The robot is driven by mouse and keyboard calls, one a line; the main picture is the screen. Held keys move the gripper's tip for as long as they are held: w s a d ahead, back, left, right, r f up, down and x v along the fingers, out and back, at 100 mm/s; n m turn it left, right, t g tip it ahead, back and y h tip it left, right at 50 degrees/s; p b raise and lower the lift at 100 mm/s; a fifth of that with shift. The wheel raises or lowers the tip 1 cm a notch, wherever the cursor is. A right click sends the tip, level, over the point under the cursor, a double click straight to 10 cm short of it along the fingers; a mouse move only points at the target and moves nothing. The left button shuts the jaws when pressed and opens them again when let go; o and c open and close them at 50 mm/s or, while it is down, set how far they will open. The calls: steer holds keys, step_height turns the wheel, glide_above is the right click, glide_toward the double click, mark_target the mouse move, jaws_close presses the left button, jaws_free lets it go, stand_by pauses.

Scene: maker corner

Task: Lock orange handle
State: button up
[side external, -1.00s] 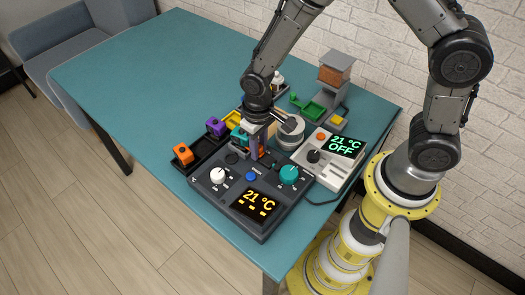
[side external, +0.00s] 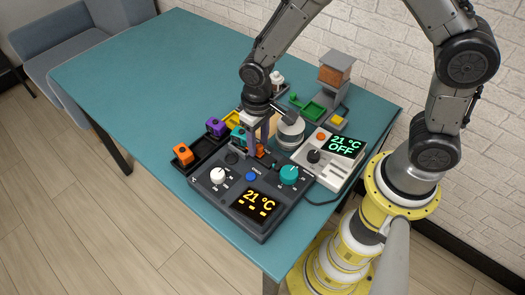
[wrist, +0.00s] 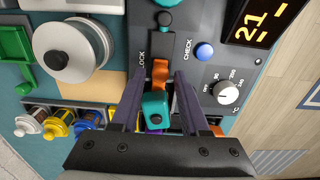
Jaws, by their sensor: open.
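The orange handle (wrist: 160,72) sits in a dark slot of the dark control panel (wrist: 208,62), beside the printed word LOCK. It also shows as a small orange patch in the side view (side external: 261,152), below my gripper. My gripper (wrist: 157,80) is open, its two fingers on either side of the handle with gaps between. I cannot tell whether the two touch. The side view has my gripper (side external: 264,140) over the panel's back edge.
The panel has a white knob (side external: 218,175), a teal knob (side external: 289,175), a blue button (side external: 251,176) and a 21 °C display (side external: 254,204). A pale device reading OFF (side external: 330,165) stands to the right.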

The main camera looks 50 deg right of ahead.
mark_target(258, 146)
steer(key=shift+r, duration=2.35)
steer(key=s+d+r+m+t, duration=0.15)
steer(key=d+r, duration=0.25)
steer(key=r, duration=0.5)
steer(key=s+d+r+t, duration=0.2)
steer(key=d+r+t, duration=0.15)
steer(key=r, duration=0.45)
steer(key=s+d, duration=0.1)
steer(key=s, duration=0.5)
steer(key=s+d+r+n, duration=0.1)
steer(key=s+d, duration=0.1)
steer(key=s, duration=0.5)
steer(key=shift+s+d+r+t, duration=0.25)
steer(key=shift+s+t, duration=0.05)
steer(key=shift+n, duration=0.25)
